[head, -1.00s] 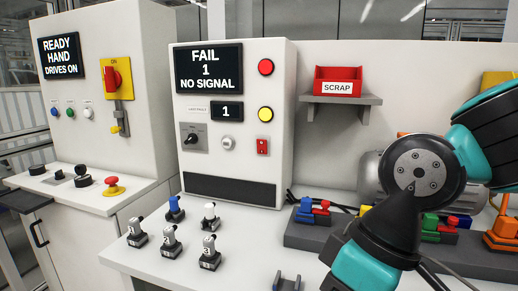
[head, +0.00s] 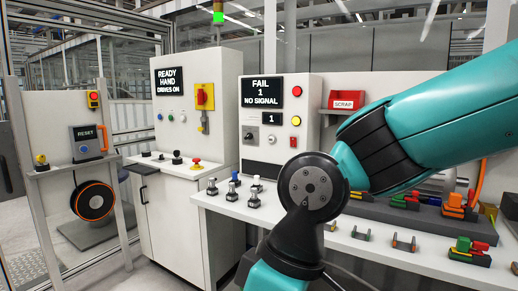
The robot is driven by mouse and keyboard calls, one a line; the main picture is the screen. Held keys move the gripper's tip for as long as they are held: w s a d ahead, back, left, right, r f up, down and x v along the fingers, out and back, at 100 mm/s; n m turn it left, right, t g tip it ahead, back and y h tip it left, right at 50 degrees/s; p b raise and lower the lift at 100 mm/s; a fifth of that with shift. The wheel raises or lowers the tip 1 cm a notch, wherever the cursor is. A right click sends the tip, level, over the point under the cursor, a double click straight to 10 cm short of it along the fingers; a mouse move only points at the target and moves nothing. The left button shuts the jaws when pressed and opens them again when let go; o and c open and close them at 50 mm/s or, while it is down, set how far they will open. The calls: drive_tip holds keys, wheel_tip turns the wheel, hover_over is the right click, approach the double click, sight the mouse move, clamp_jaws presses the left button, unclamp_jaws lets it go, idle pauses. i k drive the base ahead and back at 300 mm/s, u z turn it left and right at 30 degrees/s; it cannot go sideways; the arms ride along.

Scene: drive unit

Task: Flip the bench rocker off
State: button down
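The bench tester cabinet (head: 281,158) stands on the white bench, and its screen (head: 262,92) reads FAIL 1 NO SIGNAL. A small red rocker switch (head: 293,141) sits on the lower right of its front, below a yellow button (head: 297,121) and a red one (head: 297,91). The rocker is too small to tell which side is pressed. My arm crosses the right and middle of the head view, in front of the bench. My gripper is outside the view.
Several small sensors (head: 254,200) stand on the bench before the tester. A red SCRAP bin (head: 347,99) is on a wall shelf. Left are the control cabinet (head: 170,215) with READY HAND DRIVES ON and a RESET post (head: 86,138). Coloured parts (head: 470,247) lie front right.

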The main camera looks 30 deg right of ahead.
sight(293, 141)
drive_tip(key=u, duration=0.6)
drive_tip(key=i, duration=1.95)
drive_tip(key=z, duration=1)
drive_tip(key=i, duration=0.65)
drive_tip(key=z, duration=0.5)
